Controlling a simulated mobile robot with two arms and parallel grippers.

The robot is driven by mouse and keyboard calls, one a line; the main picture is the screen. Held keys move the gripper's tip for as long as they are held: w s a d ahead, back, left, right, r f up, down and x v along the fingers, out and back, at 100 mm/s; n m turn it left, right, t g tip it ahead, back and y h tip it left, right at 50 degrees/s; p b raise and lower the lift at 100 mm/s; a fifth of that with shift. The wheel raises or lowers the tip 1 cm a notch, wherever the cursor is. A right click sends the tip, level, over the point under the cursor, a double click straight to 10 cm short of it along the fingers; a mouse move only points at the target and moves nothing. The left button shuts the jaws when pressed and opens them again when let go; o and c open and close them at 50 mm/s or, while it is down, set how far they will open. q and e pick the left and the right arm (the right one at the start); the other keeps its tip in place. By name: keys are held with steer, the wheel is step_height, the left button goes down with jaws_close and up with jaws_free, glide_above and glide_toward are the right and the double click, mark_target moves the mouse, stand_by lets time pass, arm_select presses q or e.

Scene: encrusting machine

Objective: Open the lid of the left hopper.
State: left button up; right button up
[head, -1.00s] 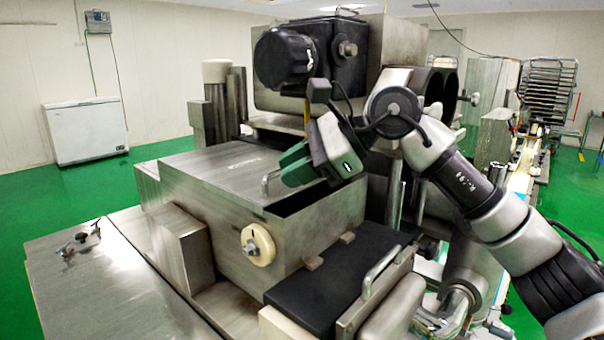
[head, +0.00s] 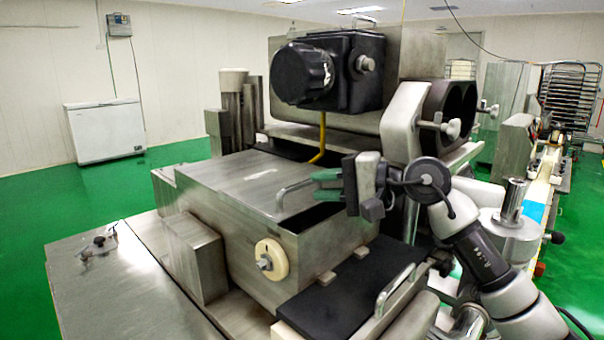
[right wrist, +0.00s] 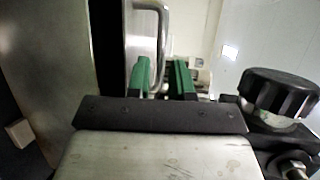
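The left hopper (head: 230,245) is a metal box in the middle of the head view. Its flat metal lid (head: 235,180) lies level on top, with a bar handle (head: 290,186) at its right edge. A dark gap shows beside that edge. My right gripper (head: 328,187) is level, its green fingers pointing left at the handle. My left gripper is not in view.
A black motor housing with a knob (head: 305,75) stands above and behind the lid; the knob also shows in the right wrist view (right wrist: 280,92). A yellow cable (head: 321,140) hangs behind the lid. A black panel with a handle (head: 395,290) lies at the front right.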

mark_target(305, 185)
steer(key=p+x, duration=0.1)
steer(key=x, duration=0.2)
steer(key=shift+w+a, duration=0.15)
steer(key=shift+a, duration=0.2)
steer(key=shift+w+a+f+p, duration=0.1)
steer(key=shift+a+f+p, duration=0.05)
steer(key=shift+a+p, duration=0.15)
steer(key=shift+c, duration=0.3)
jaws_close()
